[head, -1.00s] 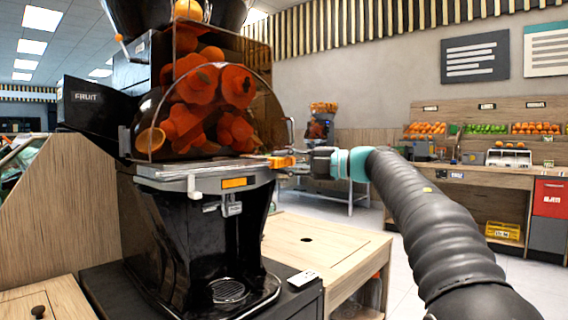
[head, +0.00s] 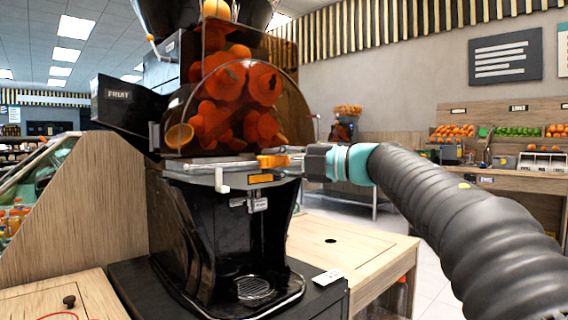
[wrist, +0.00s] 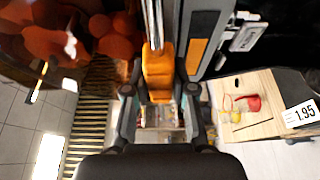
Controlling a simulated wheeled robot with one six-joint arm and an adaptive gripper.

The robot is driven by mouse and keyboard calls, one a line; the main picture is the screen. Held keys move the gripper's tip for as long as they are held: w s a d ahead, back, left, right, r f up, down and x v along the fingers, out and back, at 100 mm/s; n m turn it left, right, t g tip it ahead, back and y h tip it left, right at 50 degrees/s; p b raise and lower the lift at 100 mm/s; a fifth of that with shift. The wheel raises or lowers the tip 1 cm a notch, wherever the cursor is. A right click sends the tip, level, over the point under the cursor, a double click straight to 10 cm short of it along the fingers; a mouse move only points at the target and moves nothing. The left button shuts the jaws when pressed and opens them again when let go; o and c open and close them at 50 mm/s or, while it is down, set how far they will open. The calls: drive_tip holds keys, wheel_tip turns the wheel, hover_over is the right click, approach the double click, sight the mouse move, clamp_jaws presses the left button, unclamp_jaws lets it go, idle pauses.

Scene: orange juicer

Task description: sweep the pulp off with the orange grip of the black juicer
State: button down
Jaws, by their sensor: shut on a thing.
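The black juicer (head: 226,225) stands on a dark base, with orange drums behind a clear cover. Its orange grip (head: 272,161) is on a metal rod along the front of the grey tray ledge, just below the cover. My gripper (head: 300,162) comes in from the right and is shut on the orange grip. In the wrist view the orange grip (wrist: 158,72) sits between the two fingers of my gripper (wrist: 160,97). I cannot make out pulp on the ledge.
A wooden counter (head: 350,243) with a small hole is right of the juicer. A price card (head: 327,277) lies at the base's edge. A wooden panel (head: 95,200) is on the left. Fruit shelves (head: 500,132) stand far right. The floor between is clear.

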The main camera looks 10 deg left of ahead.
drive_tip(key=c, duration=1.2)
unclamp_jaws()
drive_tip(key=shift+c, duration=0.2)
drive_tip(key=shift+d, duration=0.1)
drive_tip(key=v, duration=1.1)
drive_tip(key=shift+d, duration=0.4)
drive_tip(key=shift+s, duration=0.1)
